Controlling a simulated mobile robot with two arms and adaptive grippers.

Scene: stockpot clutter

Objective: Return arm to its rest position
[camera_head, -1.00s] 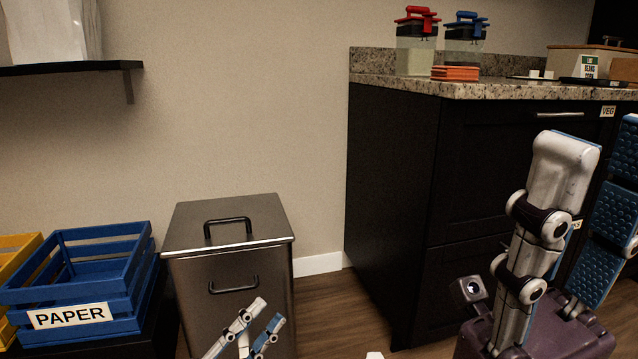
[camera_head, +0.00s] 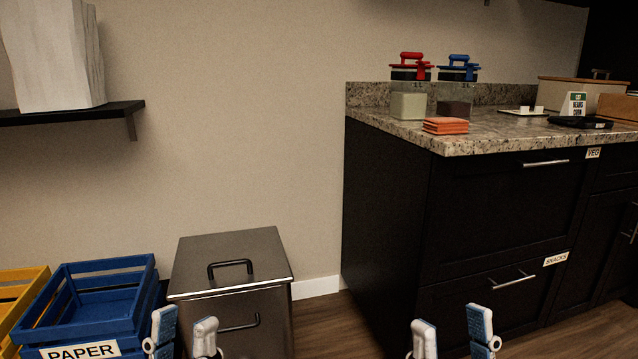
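My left gripper (camera_head: 184,334) shows at the bottom edge, in front of the blue crate and the metal bin. Its two fingers stand upright and apart, with nothing between them. My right gripper (camera_head: 453,331) shows at the bottom edge, in front of the dark cabinet. Its two fingers are also upright and wide apart, with nothing between them. Both arms below the fingers are out of view.
A metal bin (camera_head: 230,262) and a blue crate (camera_head: 143,297) labelled PAPER stand at lower left, beside a yellow crate (camera_head: 22,290). The dark cabinet (camera_head: 385,215) bears a granite counter (camera_head: 480,141) with two lidded containers, one red-handled (camera_head: 408,105), one blue-handled (camera_head: 455,105).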

